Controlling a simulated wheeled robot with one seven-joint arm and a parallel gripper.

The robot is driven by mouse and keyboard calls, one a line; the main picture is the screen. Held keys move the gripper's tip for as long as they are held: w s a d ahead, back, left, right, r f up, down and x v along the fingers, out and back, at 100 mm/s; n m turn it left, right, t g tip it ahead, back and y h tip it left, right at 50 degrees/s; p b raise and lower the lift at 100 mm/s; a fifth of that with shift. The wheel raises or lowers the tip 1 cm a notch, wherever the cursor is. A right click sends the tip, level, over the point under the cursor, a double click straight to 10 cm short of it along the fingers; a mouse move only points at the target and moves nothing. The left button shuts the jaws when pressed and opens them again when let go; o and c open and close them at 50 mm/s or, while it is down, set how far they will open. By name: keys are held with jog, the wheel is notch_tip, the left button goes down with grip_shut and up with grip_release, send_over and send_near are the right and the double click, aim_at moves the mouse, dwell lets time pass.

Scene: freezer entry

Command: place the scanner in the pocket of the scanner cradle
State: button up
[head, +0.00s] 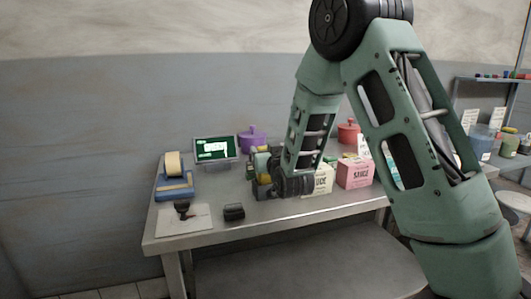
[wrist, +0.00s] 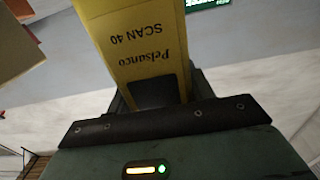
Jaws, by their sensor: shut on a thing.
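My gripper (wrist: 160,98) is shut on the yellow scanner (wrist: 138,45), which carries the upside-down lettering "Pelsanco SCAN 40" in the wrist view. The scanner's lower end sits between the dark fingers; its far end runs out of the top of the picture. In the head view my gripper (head: 264,178) is over the middle of the table, and small yellow parts, perhaps the scanner, show beside it. I cannot surely identify the scanner cradle. A small dark block (head: 233,212) near the front edge, left of my gripper, may be it; no pocket can be made out.
On the metal table (head: 180,243) are a blue tape dispenser (head: 175,188), a dark stamp (head: 182,207) on paper, and a green-lit screen (head: 214,147). A purple pot (head: 252,138), a red pot (head: 348,132) and a pink sauce box (head: 354,174) stand behind or right of my gripper.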

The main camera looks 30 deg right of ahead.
jog(key=shift+f, duration=0.3)
jog(key=o, duration=1.4)
jog(key=shift+r, duration=0.1)
